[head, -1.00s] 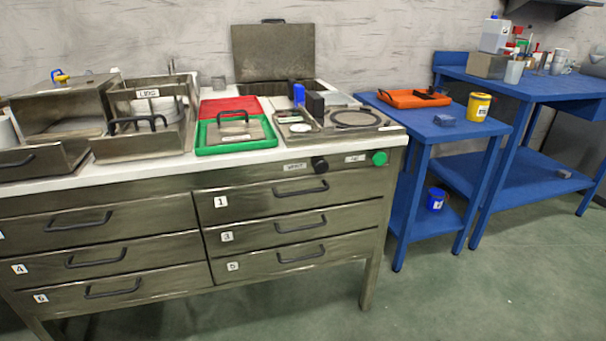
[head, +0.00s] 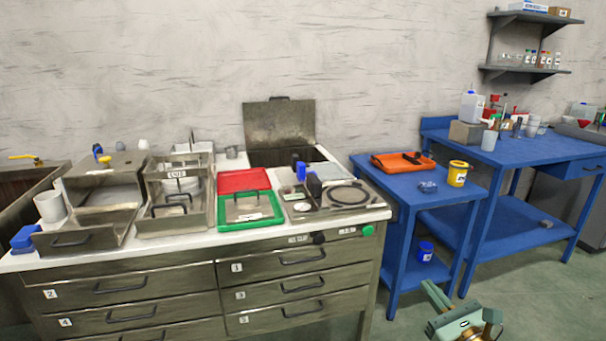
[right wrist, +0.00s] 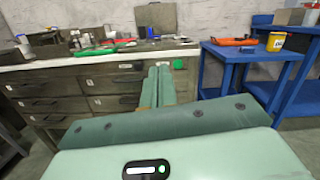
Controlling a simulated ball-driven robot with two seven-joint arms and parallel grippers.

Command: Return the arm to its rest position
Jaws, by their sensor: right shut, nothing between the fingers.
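My right gripper (head: 434,294) shows at the bottom right of the head view, in front of the blue tables and low over the floor. In the right wrist view its two pale green fingers (right wrist: 158,86) lie together, shut, with nothing between them. They point toward the drawer fronts of the steel counter and stand apart from them as far as I can tell. My left gripper is in neither current view.
The steel counter (head: 120,258) holds trays, a green tray (head: 233,224) and a round hob (head: 348,196). A small blue table (head: 395,188) with an orange tray (head: 402,166) and a yellow tub (head: 457,175) stands to its right. Green floor (head: 540,305) is open at lower right.

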